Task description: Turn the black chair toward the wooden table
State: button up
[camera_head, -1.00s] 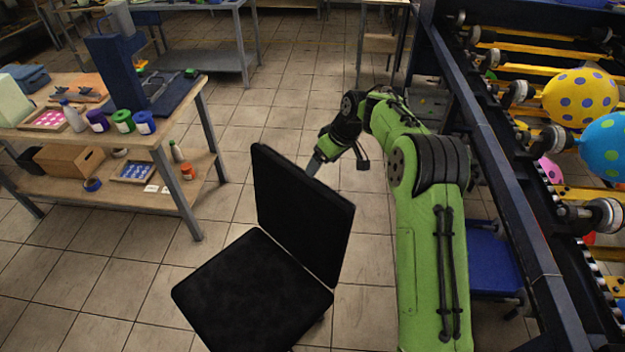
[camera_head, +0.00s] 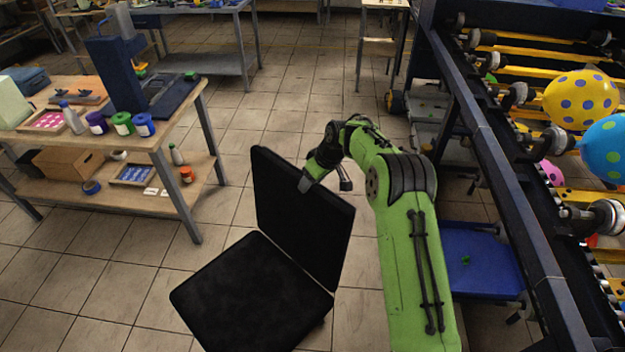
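The black chair (camera_head: 255,292) stands on the tiled floor at lower centre. Its seat extends to the lower left and its backrest (camera_head: 300,222) rises on the right side, leaning a little. My gripper (camera_head: 306,184) is at the backrest's top edge, on its far right side. The fingers overlap the edge in the picture and are partly hidden, so I cannot tell whether they are shut on it. The wooden table (camera_head: 172,131) stands to the left of the chair, with a lower shelf.
The table holds a dark blue press (camera_head: 118,75), paint jars and a bottle. A balloon printing machine (camera_head: 500,190) with a dark frame runs along the right. A blue step or cart (camera_head: 480,262) stands beside my arm. Bare floor lies between chair and table.

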grip_shut()
jog(key=w+p, duration=0.1)
jog(key=a+p, duration=0.1)
jog(key=shift+w+r+n+p, duration=0.25)
jog(key=shift+w+n+p, duration=0.1)
jog(key=shift+w+n, duration=0.05)
jog(key=shift+w+a+f+n+g+p, duration=0.15)
jog(key=shift+w+a+n+g+p, duration=0.2)
jog(key=shift+w+p, duration=0.3)
jog(key=shift+s, duration=0.1)
jog(key=o, duration=0.8)
grip_release()
jog(key=p+v, duration=0.1)
jog(key=v, duration=1.4)
jog(key=shift+s+d, duration=0.2)
jog(key=shift+d, duration=0.05)
jog(key=shift+o, duration=0.5)
jog(key=shift+r, duration=0.25)
